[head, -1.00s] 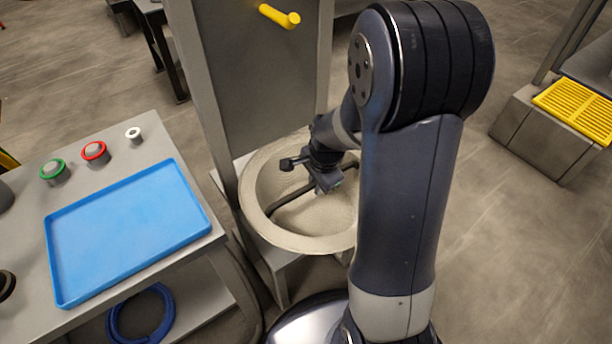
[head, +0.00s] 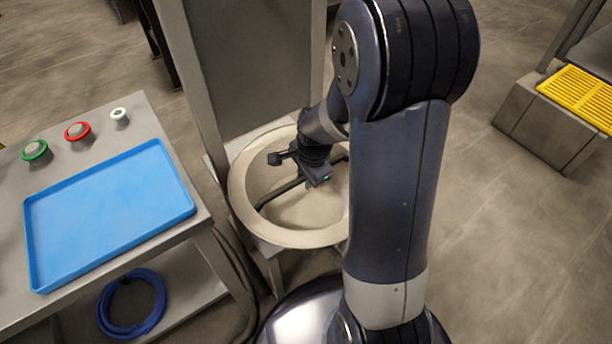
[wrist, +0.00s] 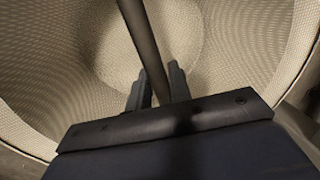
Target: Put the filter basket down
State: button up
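The filter basket (head: 258,227) is a round beige mesh bowl with a wide rim and a dark bar handle across it. In the head view it is at the centre, upright, in front of the grey panel and over a grey stand (head: 270,262). My gripper (head: 322,178) reaches down inside its rim. In the wrist view the handle bar (wrist: 138,30) runs between the two fingers of my gripper (wrist: 158,82), which look closed on it. The mesh wall (wrist: 240,50) surrounds them. My arm hides the basket's right side. I cannot tell whether its underside touches the stand.
A coiled blue hose (head: 131,303) lies below. A grey block with a yellow grate (head: 580,95) stands at right. Floor between is clear.

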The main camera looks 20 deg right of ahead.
jog(key=o, duration=0.4)
jog(key=shift+c, duration=0.2)
notch_tip(320, 180, up, 12)
jog(key=s+p, duration=0.2)
jog(key=p, duration=0.3)
jog(key=shift+s+d, duration=0.15)
jog(key=shift+d, duration=0.25)
